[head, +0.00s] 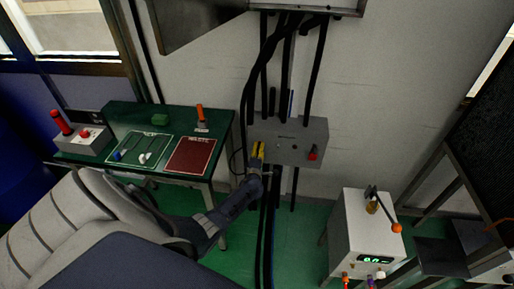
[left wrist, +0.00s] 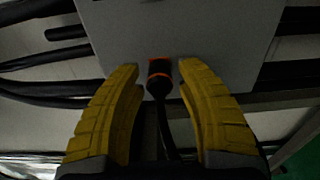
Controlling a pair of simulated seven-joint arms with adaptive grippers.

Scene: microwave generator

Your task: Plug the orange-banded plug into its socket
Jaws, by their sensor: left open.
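My left gripper (head: 257,151) has yellow fingers and is at the left part of the grey wall box (head: 304,139). In the left wrist view the fingers (left wrist: 159,70) are open, one on each side of the orange-banded plug (left wrist: 160,77). A gap shows between the plug and each finger. The plug is black with an orange band, and its black cable runs down between the fingers. Its front end is against the box face (left wrist: 215,35), where an orange edge shows. The socket opening is hidden, and I cannot tell how deep the plug sits.
Black cables (head: 318,60) run down the wall behind the box. A red switch (head: 313,153) is on the box's right side. A green bench (head: 118,113) stands to the left and a white unit with a lever (head: 360,235) to the lower right.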

